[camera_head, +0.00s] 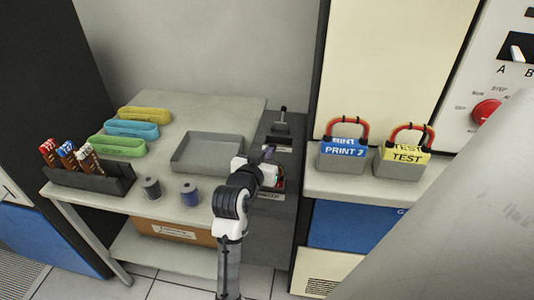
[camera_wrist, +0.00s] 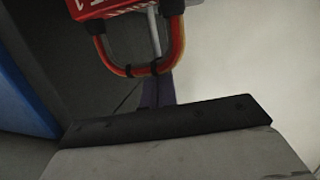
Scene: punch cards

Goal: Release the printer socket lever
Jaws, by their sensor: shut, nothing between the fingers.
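A dark socket unit (camera_head: 277,214) stands at the right end of the table, with a label near its front that seems to read PRINTER. A small lever (camera_head: 283,113) with a dark tip stands upright at its back. My gripper (camera_head: 268,154) is over the unit's front part, fingers shut and empty, and hides much of the front socket. In the wrist view, a red plug block (camera_wrist: 108,8) with white letters carries a red looped handle (camera_wrist: 178,50) with black bands. A grey rod (camera_wrist: 154,32) shows inside the loop. My dark purple fingers (camera_wrist: 157,92) are just below the loop; contact cannot be told.
A grey tray (camera_head: 177,166) lies on the table left of my arm. Blue PRINT 2 (camera_head: 342,164) and yellow TEST (camera_head: 399,168) plugs stand on the right shelf. A cabinet edge rises right of the unit.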

